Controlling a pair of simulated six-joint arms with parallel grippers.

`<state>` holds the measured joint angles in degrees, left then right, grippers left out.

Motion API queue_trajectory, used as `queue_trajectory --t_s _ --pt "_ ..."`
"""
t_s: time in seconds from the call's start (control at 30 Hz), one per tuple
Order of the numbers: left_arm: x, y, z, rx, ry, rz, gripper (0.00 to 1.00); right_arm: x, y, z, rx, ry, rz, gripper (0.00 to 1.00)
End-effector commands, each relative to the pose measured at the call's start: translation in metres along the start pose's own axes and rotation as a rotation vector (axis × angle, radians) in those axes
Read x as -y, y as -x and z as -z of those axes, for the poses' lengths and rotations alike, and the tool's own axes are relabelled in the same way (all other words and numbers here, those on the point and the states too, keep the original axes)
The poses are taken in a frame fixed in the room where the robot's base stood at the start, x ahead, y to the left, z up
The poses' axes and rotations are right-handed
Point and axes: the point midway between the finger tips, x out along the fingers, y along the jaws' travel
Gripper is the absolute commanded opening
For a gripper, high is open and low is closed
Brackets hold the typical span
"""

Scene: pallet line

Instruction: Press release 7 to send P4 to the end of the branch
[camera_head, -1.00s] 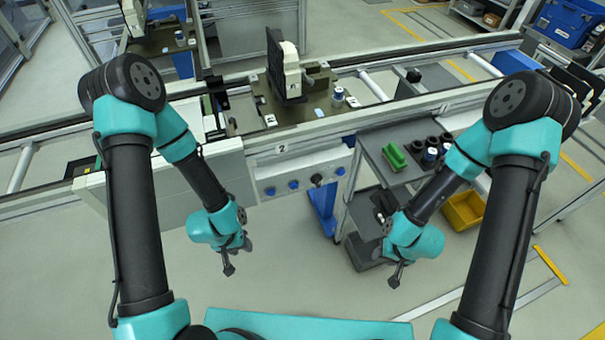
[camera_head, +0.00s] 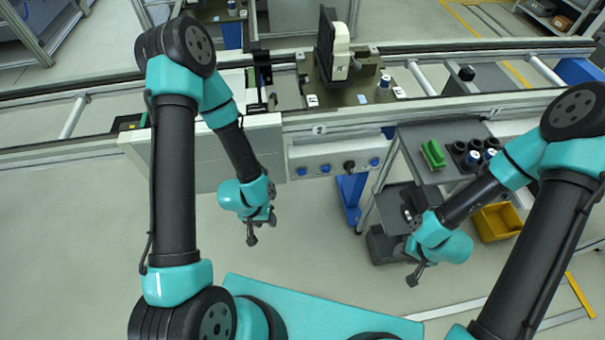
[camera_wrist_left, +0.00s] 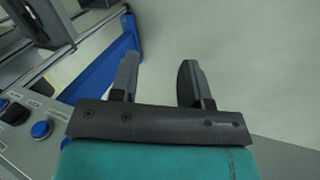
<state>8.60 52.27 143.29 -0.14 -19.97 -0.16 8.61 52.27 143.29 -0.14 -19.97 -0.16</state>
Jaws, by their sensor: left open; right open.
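A control panel (camera_head: 316,161) hangs on the front of the conveyor under a plate marked 2. It carries several blue buttons (camera_head: 301,171) and a dark knob (camera_head: 349,166). No label 7 is readable. In the left wrist view a blue button (camera_wrist_left: 41,129) and part of the panel show at the left. A pallet (camera_head: 360,91) with a black and white upright part (camera_head: 337,50) stands on the conveyor; whether it is P4 cannot be read. My left gripper (camera_head: 251,238) hangs open and empty below and left of the panel. My right gripper (camera_head: 412,279) is open and empty at the lower right.
A grey cart (camera_head: 405,158) with a green part (camera_head: 433,154) and dark cups stands right of the panel. Floor between my grippers is clear.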

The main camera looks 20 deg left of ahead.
Motion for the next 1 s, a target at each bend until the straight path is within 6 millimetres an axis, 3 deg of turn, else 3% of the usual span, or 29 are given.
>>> queue_trajectory --t_s 0.17,0.6,1.0 --pt "0.0000 0.0000 0.0000 0.000 0.000 0.000 0.43 0.0000 0.0000 0.0000 0.000 0.000 0.000 0.43" --pt "0.0000 0.0000 0.0000 0.000 0.000 0.000 0.01 0.0000 0.0000 0.0000 0.000 0.000 0.000 0.43" --pt "0.0000 0.0000 0.0000 0.000 0.000 0.000 0.00 0.0000 0.0000 0.0000 0.000 0.000 0.000 0.43"
